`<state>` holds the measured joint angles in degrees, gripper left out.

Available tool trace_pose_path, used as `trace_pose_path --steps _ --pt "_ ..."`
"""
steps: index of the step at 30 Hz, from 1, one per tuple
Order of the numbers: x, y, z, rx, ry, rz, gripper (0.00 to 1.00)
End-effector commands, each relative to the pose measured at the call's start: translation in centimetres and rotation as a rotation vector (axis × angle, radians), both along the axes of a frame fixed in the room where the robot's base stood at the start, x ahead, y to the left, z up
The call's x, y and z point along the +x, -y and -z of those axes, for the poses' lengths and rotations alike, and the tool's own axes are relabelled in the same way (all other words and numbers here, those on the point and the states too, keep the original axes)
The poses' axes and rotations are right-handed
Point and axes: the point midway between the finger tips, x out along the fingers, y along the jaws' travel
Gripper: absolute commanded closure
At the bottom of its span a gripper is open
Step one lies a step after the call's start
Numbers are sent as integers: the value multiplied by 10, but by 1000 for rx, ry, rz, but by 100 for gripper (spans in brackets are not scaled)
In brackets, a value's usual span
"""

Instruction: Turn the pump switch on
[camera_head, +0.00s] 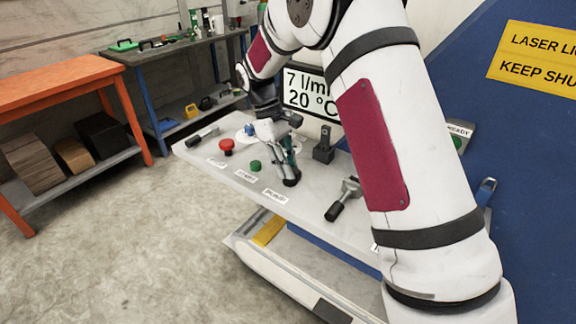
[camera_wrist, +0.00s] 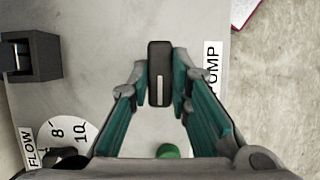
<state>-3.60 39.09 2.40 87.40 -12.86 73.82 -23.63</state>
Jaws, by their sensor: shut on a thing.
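The pump switch (camera_wrist: 159,72) is a black elongated knob with a white line, in the upper middle of the wrist view. A white label (camera_wrist: 212,66), partly cut by my finger, reads "UMP" beside it. My gripper (camera_wrist: 160,88) has teal fingers, one on each side of the knob, and is shut on it. The white line runs up and down in the picture, nearly parallel to the fingers' direction. In the head view my gripper (camera_head: 289,178) is down at the panel (camera_head: 232,188), and its fingers mostly hide the switch.
A green button (camera_wrist: 168,151) and a flow dial (camera_wrist: 64,134) are close to my gripper. A red button (camera_head: 227,146) is left of it. A dark block (camera_head: 324,144) and a black-handled lever (camera_head: 343,200) stand to the right. A display (camera_head: 303,91) reads 7 l/min, 20 °C.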

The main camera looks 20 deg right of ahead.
Motion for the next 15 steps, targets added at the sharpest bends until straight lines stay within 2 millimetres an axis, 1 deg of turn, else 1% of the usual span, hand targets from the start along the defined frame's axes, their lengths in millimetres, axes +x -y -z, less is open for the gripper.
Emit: trace_pose_path --steps 8,9,10,11,15 --pt "0 0 0 -1 1 3 100" --pt "0 0 0 -1 1 4 73" --pt "0 1 0 -1 1 3 66" --pt "0 0 0 -1 1 3 62" --pt "0 0 0 -1 0 2 62"
